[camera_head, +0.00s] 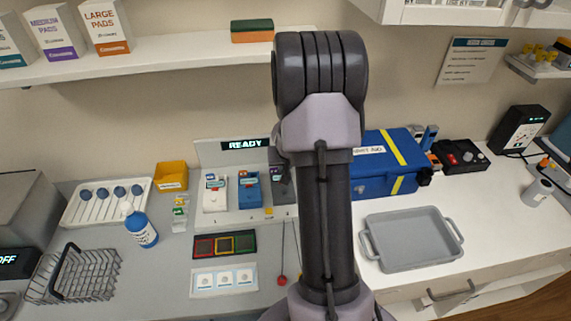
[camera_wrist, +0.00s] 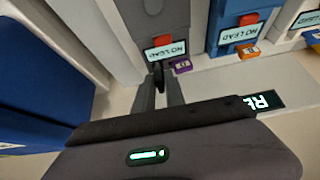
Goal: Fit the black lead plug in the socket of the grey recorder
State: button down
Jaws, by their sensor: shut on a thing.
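The grey recorder (camera_wrist: 123,10) is at the top of the wrist view, with a red part and a small screen reading "NO LEAD". In the head view a slice of the grey recorder (camera_head: 277,186) shows beside my arm, which hides the rest. My gripper (camera_wrist: 160,84) is shut on the black lead plug (camera_wrist: 158,72), a small dark piece between the fingertips. The plug is close to the recorder's screen end; I cannot tell whether they touch. The socket is not clearly visible. My gripper is hidden behind my arm in the head view.
The blue recorder (camera_head: 250,190) and white recorder (camera_head: 215,195) stand left of the grey one; the blue one's screen also reads "NO LEAD". A "READY" sign (camera_head: 247,144) is behind them. A blue first-aid case (camera_head: 375,181) is close on the right, a grey tray (camera_head: 410,240) before it.

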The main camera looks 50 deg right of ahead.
jog(key=shift+f+b, duration=0.6)
dwell(0.6)
dwell(0.7)
jog(key=c, duration=1.7)
grip_release()
jog(key=shift+r, duration=0.1)
jog(key=shift+r+p, duration=2)
jog(key=shift+p, duration=0.05)
jog(key=shift+f, duration=0.1)
